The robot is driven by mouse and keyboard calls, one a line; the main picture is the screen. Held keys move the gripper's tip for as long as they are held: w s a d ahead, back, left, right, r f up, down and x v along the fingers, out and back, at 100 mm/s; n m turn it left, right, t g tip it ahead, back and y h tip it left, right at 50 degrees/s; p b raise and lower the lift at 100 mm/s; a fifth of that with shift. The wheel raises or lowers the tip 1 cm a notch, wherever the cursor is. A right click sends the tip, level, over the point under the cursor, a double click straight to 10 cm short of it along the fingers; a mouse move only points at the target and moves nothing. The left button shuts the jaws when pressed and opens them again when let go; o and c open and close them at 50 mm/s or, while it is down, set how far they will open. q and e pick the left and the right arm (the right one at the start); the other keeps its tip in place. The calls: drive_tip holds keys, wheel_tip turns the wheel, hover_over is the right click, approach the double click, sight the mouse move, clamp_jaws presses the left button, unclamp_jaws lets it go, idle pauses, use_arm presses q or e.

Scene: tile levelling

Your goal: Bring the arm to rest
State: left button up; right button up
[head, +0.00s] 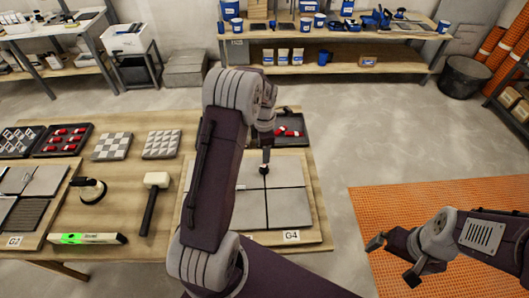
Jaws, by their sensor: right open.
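My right gripper (393,262) is at the lower right, with its two fingers spread apart and nothing between them. It hangs over the orange mat, apart from the table. My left arm arches over the table in the middle. My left gripper (265,160) points down above the tile board marked G4 (312,236). It is small and dark there, so its jaws cannot be made out. Grey tiles (285,208) lie on that board, close below it. My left arm hides the board's left part.
The table holds a white-headed mallet (155,182), a suction cup (90,190), a green-ended level (88,239), tile samples (112,146) and trays with red pieces (63,140). An orange mat (450,195) covers the floor at right. Shelves stand behind, with clear floor between.

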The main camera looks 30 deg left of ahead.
use_arm(q)
drive_tip(key=shift+d, duration=0.1)
drive_tip(key=s+d+r+m+t, duration=0.1)
drive_tip(key=s+d+r+m, duration=0.3)
drive_tip(key=d+r, duration=0.4)
drive_tip(key=s+d+f+m, duration=0.1)
drive_tip(key=s+m, duration=0.6)
drive_tip(key=m, duration=0.3)
drive_tip(key=s+d+f+m, duration=0.1)
drive_tip(key=s+f+m, duration=0.1)
drive_tip(key=s+m, duration=0.5)
drive_tip(key=m, duration=0.4)
drive_tip(key=shift+s+d, duration=0.3)
drive_tip(key=shift+d, duration=0.05)
